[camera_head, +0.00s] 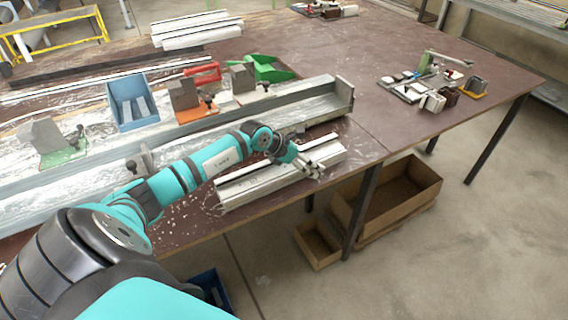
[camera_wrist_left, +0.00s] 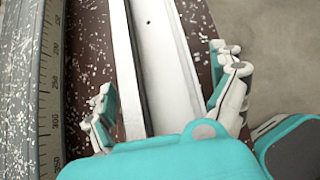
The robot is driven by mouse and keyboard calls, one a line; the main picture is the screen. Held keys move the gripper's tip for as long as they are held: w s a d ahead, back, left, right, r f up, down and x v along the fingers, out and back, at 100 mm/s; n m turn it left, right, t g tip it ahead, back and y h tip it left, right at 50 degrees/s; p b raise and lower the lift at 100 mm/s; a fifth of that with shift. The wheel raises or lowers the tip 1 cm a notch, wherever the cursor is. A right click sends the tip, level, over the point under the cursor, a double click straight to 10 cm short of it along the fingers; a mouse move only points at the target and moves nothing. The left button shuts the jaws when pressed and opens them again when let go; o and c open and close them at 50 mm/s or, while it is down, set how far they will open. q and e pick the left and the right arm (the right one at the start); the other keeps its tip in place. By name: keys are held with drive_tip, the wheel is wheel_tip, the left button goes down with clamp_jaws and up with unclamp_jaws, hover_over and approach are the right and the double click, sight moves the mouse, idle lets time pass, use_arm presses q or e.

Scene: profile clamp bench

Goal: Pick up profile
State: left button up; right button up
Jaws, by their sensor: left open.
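A long white profile (camera_head: 255,185) lies on the brown bench top near its front edge. It has a lengthwise channel and also runs between the fingers in the left wrist view (camera_wrist_left: 162,50). My left gripper (camera_head: 312,170) is over the right part of this profile. Its fingers are open, one on each side of the profile, in the left wrist view (camera_wrist_left: 160,72). I cannot tell whether they touch it. My right gripper is in neither view.
A long metal clamp rail (camera_head: 318,103) with a scale (camera_wrist_left: 48,80) runs behind the profile. A blue bin (camera_head: 128,118), clamps and more white profiles (camera_head: 195,30) stand farther back. Cardboard boxes (camera_head: 400,208) sit below the bench. The bench's right part has free room.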

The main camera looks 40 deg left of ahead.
use_arm(q)
drive_tip(key=shift+c, duration=0.2)
drive_tip(key=c, duration=1.6)
drive_tip(key=shift+r, duration=0.1)
drive_tip(key=shift+r, duration=0.1)
drive_tip(key=shift+r, duration=0.2)
wheel_tip(320, 180, up, 3)
drive_tip(key=shift+s+f+b, duration=0.1)
drive_tip(key=shift+s+b, duration=0.05)
drive_tip(key=shift+b, duration=0.6)
drive_tip(key=s+d+b, duration=0.1)
drive_tip(key=s+d, duration=0.1)
drive_tip(key=s, duration=0.5)
drive_tip(key=s+d+r+b, duration=0.1)
drive_tip(key=s+d, duration=0.1)
drive_tip(key=s, duration=0.6)
drive_tip(key=shift+r, duration=0.3)
drive_tip(key=shift+s+d, duration=0.1)
drive_tip(key=shift+d, duration=0.05)
